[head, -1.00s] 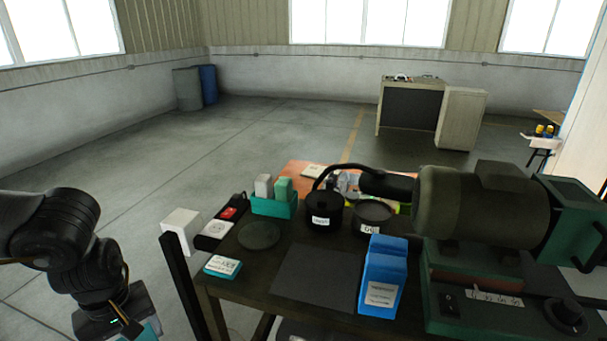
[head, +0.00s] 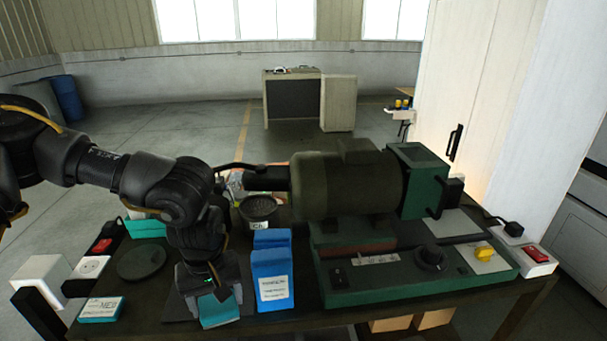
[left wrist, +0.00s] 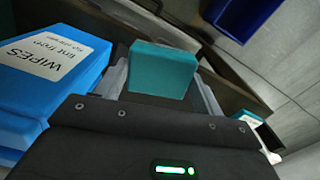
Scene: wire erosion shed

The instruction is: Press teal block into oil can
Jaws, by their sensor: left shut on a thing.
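My left gripper (head: 208,292) is shut on a teal block (head: 219,309). It holds the block over the dark mat at the front of the bench, left of the blue wipes boxes. In the left wrist view the teal block (left wrist: 164,72) sits between the two fingers. A round black container (head: 258,210) with a dark mesh-like top and a white label stands behind the wipes; its label is too small to read surely. A second black container, seen earlier beside it, is hidden behind my left arm. I cannot tell which one is the oil can. My right gripper is not in view.
Blue wipes boxes (head: 272,275) stand close right of the gripper. A large green machine (head: 400,255) fills the bench's right side. A round dark disc (head: 141,262), a teal-and-white box (head: 101,309) and a red-marked item (head: 101,245) lie at left.

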